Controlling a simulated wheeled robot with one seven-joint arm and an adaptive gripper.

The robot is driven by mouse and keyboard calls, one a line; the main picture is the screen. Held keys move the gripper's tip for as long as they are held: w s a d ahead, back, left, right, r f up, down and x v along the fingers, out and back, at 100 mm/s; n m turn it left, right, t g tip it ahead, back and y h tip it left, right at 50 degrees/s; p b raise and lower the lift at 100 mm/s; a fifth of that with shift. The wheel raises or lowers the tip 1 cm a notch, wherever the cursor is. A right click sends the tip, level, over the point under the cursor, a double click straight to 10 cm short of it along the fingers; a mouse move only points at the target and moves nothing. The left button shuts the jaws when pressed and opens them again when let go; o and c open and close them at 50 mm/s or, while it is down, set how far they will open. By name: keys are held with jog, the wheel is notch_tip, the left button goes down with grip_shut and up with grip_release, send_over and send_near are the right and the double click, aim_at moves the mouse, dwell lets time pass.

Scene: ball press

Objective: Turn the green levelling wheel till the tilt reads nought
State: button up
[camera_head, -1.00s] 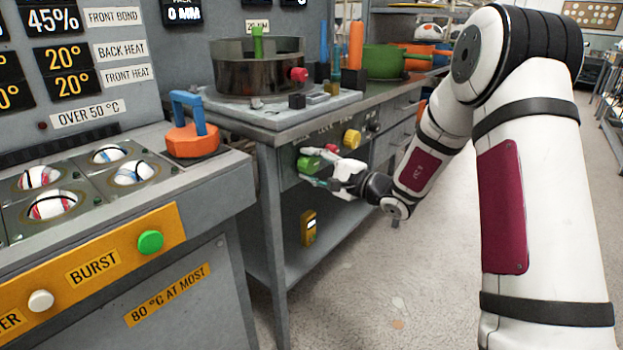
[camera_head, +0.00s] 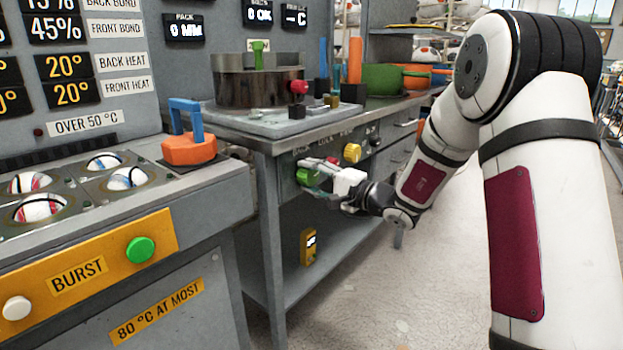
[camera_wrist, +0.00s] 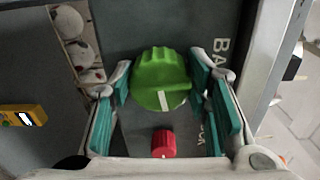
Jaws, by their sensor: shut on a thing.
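The green wheel (camera_head: 309,176) is a ribbed knob on the front panel of the grey bench. In the wrist view the green wheel (camera_wrist: 160,78) fills the middle, with a white mark on its face pointing down. My gripper (camera_head: 318,177) reaches it from the right. In the wrist view my gripper (camera_wrist: 161,82) has one teal-padded finger on each side of the wheel and is shut on it. Part of the wheel's rim is hidden by the fingers. I cannot make out a tilt reading on the displays in view.
A red knob (camera_wrist: 163,144) sits close to the wheel, between the fingers in the wrist view. A yellow knob (camera_head: 352,153) is farther right on the panel. The bench top holds a round metal press (camera_head: 258,87). A yellow device (camera_head: 308,247) hangs below.

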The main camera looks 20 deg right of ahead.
jog(key=o, duration=1.2)
jog(key=shift+c, duration=0.2)
jog(key=v, duration=1.2)
